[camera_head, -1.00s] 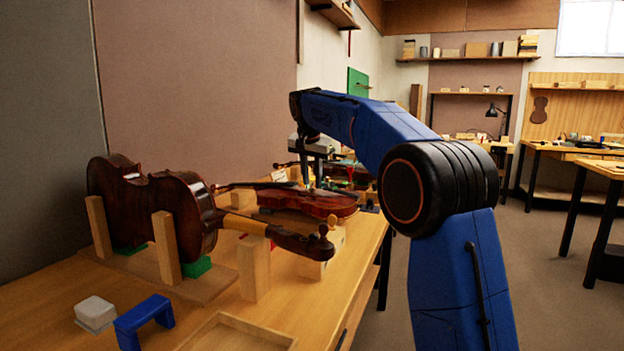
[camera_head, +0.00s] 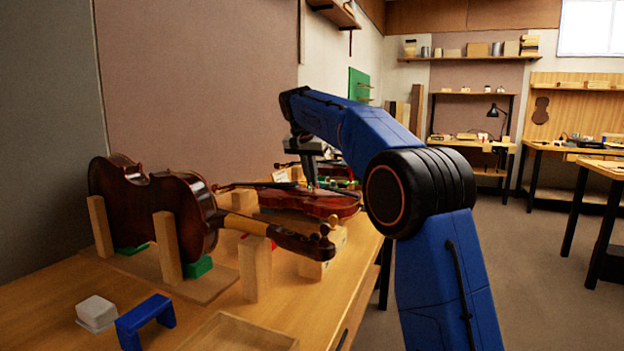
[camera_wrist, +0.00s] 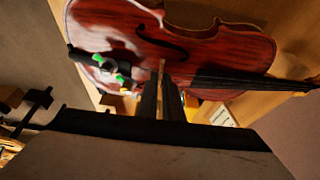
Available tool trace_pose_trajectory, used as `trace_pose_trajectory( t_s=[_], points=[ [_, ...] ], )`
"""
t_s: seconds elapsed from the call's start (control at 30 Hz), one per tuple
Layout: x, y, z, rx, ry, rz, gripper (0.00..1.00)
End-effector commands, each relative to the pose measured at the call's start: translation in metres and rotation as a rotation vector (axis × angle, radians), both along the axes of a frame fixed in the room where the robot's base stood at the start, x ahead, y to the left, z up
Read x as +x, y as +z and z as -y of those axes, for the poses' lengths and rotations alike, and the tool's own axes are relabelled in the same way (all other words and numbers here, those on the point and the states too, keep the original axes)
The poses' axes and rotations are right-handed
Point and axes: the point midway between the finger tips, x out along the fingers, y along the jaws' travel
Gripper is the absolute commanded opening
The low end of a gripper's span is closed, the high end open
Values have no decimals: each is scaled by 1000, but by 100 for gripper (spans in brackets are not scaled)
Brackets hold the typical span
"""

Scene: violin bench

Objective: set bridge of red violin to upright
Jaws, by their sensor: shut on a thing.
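The red violin (camera_head: 318,204) lies on its back on the bench, beyond the dark upright violin. In the wrist view the red violin (camera_wrist: 205,48) fills the top, with its dark fingerboard (camera_wrist: 245,81) running to the right. My gripper (camera_head: 311,184) is down at the violin's body. In the wrist view my gripper (camera_wrist: 161,84) is shut on the thin pale bridge (camera_wrist: 161,66), whose top edge shows at the fingertips. The fingers hide most of the bridge, and I cannot tell its exact tilt or whether its feet touch the violin.
A dark brown violin (camera_head: 185,215) stands on edge between wooden posts in the foreground. A blue bracket (camera_head: 146,318), a grey block (camera_head: 96,312) and a shallow wooden tray (camera_head: 240,333) lie on the near bench. More instruments crowd the bench behind my gripper. The floor to the right is open.

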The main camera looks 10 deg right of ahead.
Motion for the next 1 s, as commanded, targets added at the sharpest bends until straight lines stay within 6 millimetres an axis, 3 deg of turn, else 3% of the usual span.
trace_pose_trajectory(
  t_s=[0.07,0.17,0.57,0.77,1.0],
  points=[
    [0,0,0,0,0,0,0],
    [0,0,0,0,0,0,25],
    [-1,5,-1,1,0,2,25],
    [-10,31,-8,1,1,3,25],
    [-24,75,-19,1,0,3,25]
  ],
)
